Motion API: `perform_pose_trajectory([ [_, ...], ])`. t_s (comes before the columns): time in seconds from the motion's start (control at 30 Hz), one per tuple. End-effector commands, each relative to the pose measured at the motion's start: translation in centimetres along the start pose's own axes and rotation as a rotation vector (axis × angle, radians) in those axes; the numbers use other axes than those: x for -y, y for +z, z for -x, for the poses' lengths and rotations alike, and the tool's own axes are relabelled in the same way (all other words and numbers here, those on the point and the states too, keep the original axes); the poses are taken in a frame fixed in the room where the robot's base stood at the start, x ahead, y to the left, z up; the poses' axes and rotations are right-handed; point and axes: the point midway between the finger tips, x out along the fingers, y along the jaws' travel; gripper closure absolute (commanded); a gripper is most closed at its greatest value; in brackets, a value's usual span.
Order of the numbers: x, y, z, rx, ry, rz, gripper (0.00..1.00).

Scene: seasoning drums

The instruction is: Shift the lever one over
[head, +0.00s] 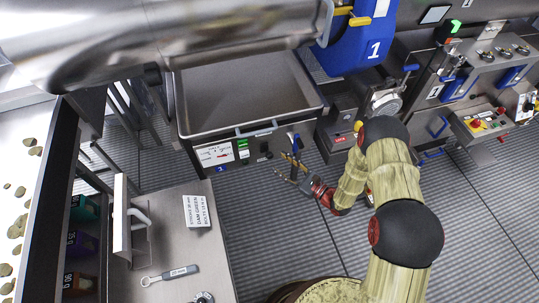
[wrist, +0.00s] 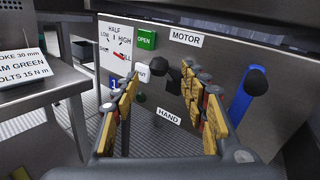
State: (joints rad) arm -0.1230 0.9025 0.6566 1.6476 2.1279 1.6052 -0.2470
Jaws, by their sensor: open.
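My gripper (head: 298,172) is open, low in front of the hopper's control panel (head: 238,150) in the head view. In the wrist view its two yellow-padded fingers (wrist: 160,82) stand apart with nothing held between them. A blue lever with a black knob (wrist: 243,98) rises on the panel, right of the right finger and apart from it. It also shows in the head view (head: 296,142), just above the gripper. A black knob (wrist: 158,69) shows between the fingertips. The right finger hides part of the panel. I cannot tell which lever the task means.
The panel carries a MOTOR label (wrist: 186,39), a HAND label (wrist: 168,117), a green OPEN sign (wrist: 147,39) and a plate with a red pointer (wrist: 119,55). A steel bench (head: 165,250) with a wrench (head: 170,274) stands left. Open grey floor (head: 275,235) lies in front.

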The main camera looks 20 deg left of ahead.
Motion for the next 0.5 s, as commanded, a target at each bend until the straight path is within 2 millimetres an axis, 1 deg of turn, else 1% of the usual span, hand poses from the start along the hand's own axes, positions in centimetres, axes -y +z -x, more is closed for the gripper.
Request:
perform_pose_trajectory([
  [0.03,-0.2,0.0,-0.9,0.002,0.005,0.002,0.56],
  [0.1,-0.1,0.0,-2.0,0.002,0.005,0.003,0.56],
  [0.3,-0.1,0.0,-4.9,0.002,0.004,0.003,0.56],
  [0.4,-0.2,0.0,-5.8,0.001,0.005,0.002,0.56],
  [0.5,-0.1,0.0,-6.2,0.001,0.003,0.001,0.56],
])
